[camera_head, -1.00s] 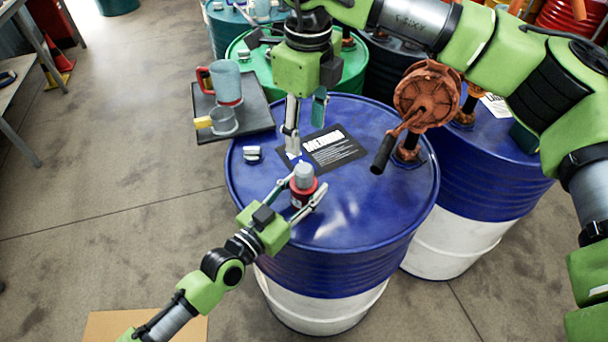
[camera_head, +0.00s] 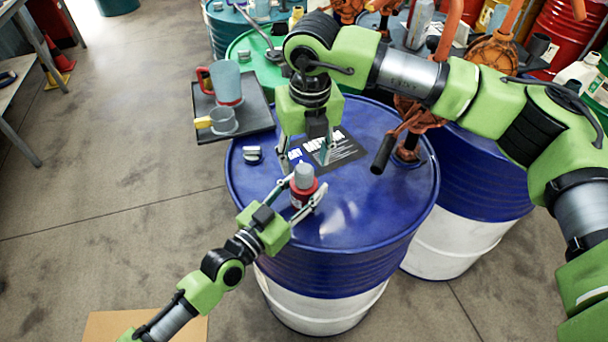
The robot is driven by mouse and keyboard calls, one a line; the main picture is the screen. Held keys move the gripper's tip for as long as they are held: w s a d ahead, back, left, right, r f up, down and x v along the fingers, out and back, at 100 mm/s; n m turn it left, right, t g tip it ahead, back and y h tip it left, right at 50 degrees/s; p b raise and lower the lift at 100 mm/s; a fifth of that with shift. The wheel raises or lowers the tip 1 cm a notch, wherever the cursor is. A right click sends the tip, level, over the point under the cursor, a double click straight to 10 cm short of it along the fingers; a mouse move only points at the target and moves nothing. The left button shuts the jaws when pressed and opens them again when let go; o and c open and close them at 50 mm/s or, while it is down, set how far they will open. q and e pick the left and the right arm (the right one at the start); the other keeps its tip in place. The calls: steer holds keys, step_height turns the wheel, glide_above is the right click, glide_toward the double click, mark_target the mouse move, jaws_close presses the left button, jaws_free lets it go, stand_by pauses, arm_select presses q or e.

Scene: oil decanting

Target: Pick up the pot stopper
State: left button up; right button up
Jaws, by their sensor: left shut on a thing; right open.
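The small red pot (camera_head: 304,190) is on or just over the top of the blue drum (camera_head: 365,210); I cannot tell if it touches. Its grey stopper (camera_head: 303,176) sits in the pot's top. My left gripper (camera_head: 302,197) is shut around the pot, one finger on each side. My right gripper (camera_head: 306,167) points down from above, open and empty. Its fingertips appear just above and behind the stopper, one to each side in the picture; the exact gap is unclear.
A rusty hand pump (camera_head: 384,153) stands on the drum at right. A small grey-white cap (camera_head: 252,154) and a black label (camera_head: 345,154) lie on the drum top. A dark tray (camera_head: 255,115) holds a jug (camera_head: 226,82) and a mug (camera_head: 224,121). More drums stand behind.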

mark_target(304, 169)
steer(key=shift+w+a+f, duration=0.1)
steer(key=shift+w+f, duration=0.05)
steer(key=shift+f, duration=1.25)
steer(key=shift+w+a+f, duration=0.1)
steer(key=shift+f, duration=1.25)
steer(key=c, duration=1.1)
